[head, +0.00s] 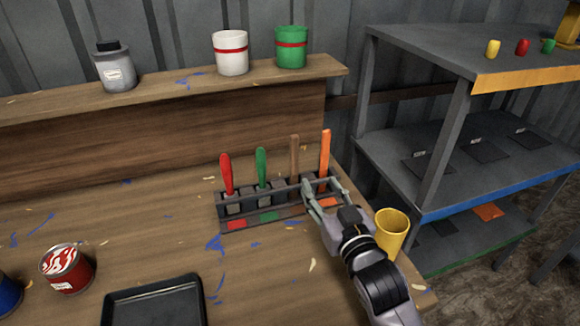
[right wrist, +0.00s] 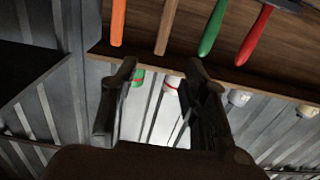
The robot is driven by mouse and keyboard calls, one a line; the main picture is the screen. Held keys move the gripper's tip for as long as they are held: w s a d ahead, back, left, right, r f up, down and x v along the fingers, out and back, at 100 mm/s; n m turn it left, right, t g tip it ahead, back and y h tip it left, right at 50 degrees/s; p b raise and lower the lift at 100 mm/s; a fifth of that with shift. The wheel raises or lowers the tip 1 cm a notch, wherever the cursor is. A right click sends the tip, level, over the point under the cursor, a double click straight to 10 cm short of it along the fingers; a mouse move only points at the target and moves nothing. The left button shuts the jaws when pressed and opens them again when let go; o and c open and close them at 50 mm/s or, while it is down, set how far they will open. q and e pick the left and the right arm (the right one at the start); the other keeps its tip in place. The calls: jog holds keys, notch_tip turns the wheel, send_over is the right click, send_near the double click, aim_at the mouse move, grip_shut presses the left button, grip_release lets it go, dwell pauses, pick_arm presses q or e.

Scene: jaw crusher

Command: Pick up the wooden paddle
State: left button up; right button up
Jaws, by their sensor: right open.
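The wooden paddle (head: 294,157) has a plain brown handle and stands upright in a dark rack (head: 222,213) on the workbench. It is between a green-handled tool (head: 262,165) and an orange-handled tool (head: 325,152). My right gripper (head: 320,188) is at the right end of the rack, in front of the orange handle. In the right wrist view its jaws (right wrist: 162,72) are apart with nothing between them, and the brown handle (right wrist: 166,27) shows beyond the fingertips, roughly in line with the gap. Part of the paddle's lower end is hidden by the rack. My left gripper is out of view.
A red-handled tool (head: 226,172) stands at the rack's left end. A yellow cup (head: 391,232) is close beside my right wrist. A black tray (head: 150,305) and a red-white can (head: 67,268) are at the front left. Grey shelving (head: 455,150) stands on the right.

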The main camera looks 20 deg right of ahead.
send_near(295, 146)
jog(key=w, duration=0.1)
jog(key=w+p, duration=0.1)
jog(key=w, duration=0.1)
jog(key=w+f, duration=0.1)
jog(key=w, duration=0.1)
jog(key=shift+d, duration=0.2)
jog(key=shift+w+r, duration=0.15)
jog(key=shift+w, duration=0.35)
jog(key=w, duration=0.3)
jog(key=w+p, duration=0.1)
jog(key=shift+w+a+r, duration=0.3)
jog(key=shift+w+a, duration=0.05)
jog(key=shift+w, duration=0.05)
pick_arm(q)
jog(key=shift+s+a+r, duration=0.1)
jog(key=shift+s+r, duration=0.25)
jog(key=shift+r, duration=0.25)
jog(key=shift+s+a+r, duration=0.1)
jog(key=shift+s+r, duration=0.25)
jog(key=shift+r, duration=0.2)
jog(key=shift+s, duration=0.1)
pick_arm(e)
jog(key=shift+c, duration=0.2)
jog(key=shift+c, duration=0.7)
grip_shut()
